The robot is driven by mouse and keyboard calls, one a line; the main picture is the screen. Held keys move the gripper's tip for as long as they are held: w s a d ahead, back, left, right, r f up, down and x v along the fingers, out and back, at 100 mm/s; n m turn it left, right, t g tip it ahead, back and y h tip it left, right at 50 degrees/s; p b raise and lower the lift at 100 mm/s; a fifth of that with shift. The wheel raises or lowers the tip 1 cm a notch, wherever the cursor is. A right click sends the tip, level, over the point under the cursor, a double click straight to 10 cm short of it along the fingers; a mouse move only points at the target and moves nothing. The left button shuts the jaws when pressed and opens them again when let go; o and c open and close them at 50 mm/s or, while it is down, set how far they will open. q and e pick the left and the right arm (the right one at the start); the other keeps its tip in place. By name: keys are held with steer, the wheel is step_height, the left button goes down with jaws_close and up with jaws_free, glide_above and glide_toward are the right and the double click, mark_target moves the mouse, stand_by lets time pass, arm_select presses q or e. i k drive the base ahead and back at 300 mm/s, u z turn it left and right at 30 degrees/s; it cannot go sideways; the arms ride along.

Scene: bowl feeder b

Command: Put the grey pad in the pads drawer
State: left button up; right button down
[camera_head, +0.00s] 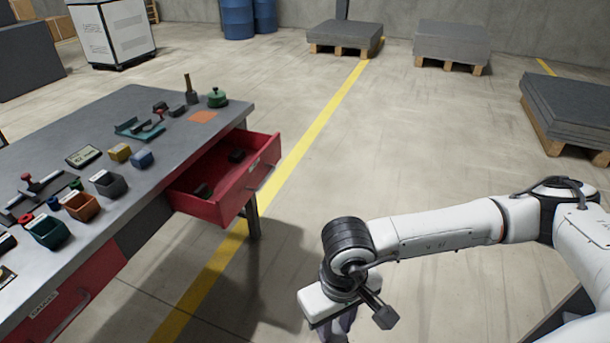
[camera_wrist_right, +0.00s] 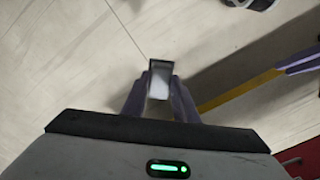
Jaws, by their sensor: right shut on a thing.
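A red drawer (camera_head: 226,192) is pulled out from the right end of the workbench, with a few small dark pieces inside. Its front label is too small to read, so I cannot tell from it that this is the pads drawer. My right gripper (camera_wrist_right: 160,85) is shut on a small grey block with a dark edge, which I take to be the grey pad (camera_wrist_right: 159,88). In the head view my right gripper (camera_head: 343,322) hangs over open floor, to the right of the drawer and apart from it; the pad cannot be made out there.
The grey workbench (camera_head: 128,210) carries several small bins, a green-lidded pot (camera_head: 217,98), an orange mat (camera_head: 202,117) and tools. A second red drawer front (camera_head: 62,317) is at lower left. Loaded pallets (camera_head: 345,37) stand far back. The floor between bench and arm is clear.

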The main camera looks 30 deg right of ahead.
mark_target(224, 178)
steer(key=z, duration=1.7)
steer(key=i, duration=3)
steer(key=u, duration=3.45)
